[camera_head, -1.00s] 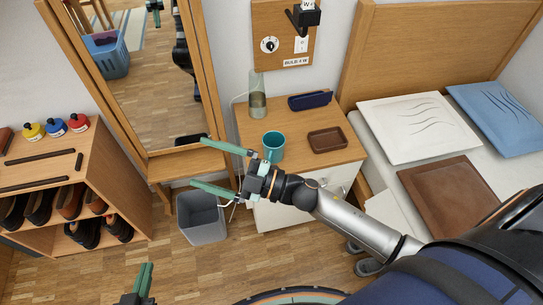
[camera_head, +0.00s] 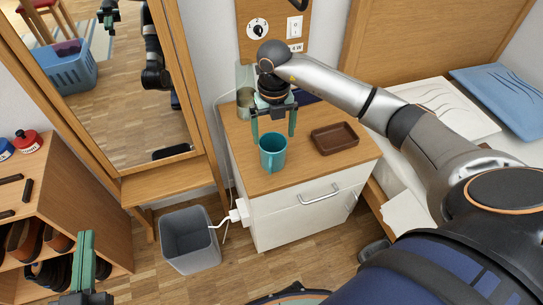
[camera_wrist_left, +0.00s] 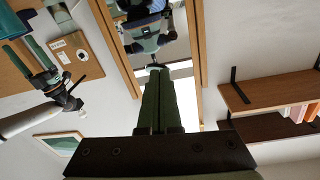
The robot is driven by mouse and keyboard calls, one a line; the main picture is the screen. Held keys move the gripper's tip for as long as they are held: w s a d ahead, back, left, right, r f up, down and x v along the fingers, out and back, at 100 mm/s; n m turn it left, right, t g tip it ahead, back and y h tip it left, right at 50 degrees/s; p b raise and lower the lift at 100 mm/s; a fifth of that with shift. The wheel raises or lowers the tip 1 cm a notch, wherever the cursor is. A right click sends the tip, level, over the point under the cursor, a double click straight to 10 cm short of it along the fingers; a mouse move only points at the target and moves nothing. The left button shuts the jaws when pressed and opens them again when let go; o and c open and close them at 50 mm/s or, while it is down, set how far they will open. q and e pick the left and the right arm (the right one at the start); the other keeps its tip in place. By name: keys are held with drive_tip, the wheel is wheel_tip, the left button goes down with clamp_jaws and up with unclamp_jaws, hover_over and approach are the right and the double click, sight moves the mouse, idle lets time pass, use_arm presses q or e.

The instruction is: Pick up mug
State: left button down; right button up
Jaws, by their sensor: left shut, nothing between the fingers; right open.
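The teal mug (camera_head: 274,153) stands upright on the wooden top of the white nightstand (camera_head: 215,176), its handle towards me. My right gripper (camera_head: 274,134) is open and empty, pointing down above and just behind the mug, with its two green fingers spread. I cannot tell whether a finger touches the rim. My left gripper (camera_head: 86,246) is shut and empty at the lower left, away from the nightstand. In the left wrist view its fingers (camera_wrist_left: 158,90) are together, and my right gripper (camera_wrist_left: 38,58) shows at the upper left.
A brown tray (camera_head: 335,139) lies right of the mug. A glass vase (camera_head: 245,100) and a dark blue case (camera_head: 308,97) stand behind, partly hidden by my right arm. A grey bin (camera_head: 189,240) is on the floor left of the nightstand. A mirror (camera_head: 110,90) stands at the left.

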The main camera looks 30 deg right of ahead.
sight(273, 156)
wheel_tip(273, 156, down, 5)
drive_tip(key=shift+a+r+b, duration=0.1)
drive_tip(key=shift+b, duration=0.4)
wheel_tip(273, 156, down, 5)
drive_tip(key=shift+s+r+b, duration=0.1)
drive_tip(key=shift+s+b, duration=0.05)
drive_tip(key=shift+b, duration=0.6)
use_arm(q)
drive_tip(key=s+r+m+t+h, duration=0.2)
drive_tip(key=r+h, duration=0.1)
drive_tip(key=r, duration=0.4)
drive_tip(key=s+d+r+m+t+h, duration=0.1)
drive_tip(key=s+r+m+t+h, duration=0.1)
drive_tip(key=r, duration=0.5)
drive_tip(key=shift+s+d+r+m+t+h, duration=0.15)
drive_tip(key=shift+s+m+t+h, duration=0.15)
drive_tip(key=shift+m+h, duration=0.4)
use_arm(e)
drive_tip(key=shift+c, duration=0.2)
drive_tip(key=c, duration=1.2)
drive_tip(key=shift+c, duration=0.7)
use_arm(q)
drive_tip(key=shift+w, duration=0.1)
use_arm(e)
drive_tip(key=shift+r, duration=0.1)
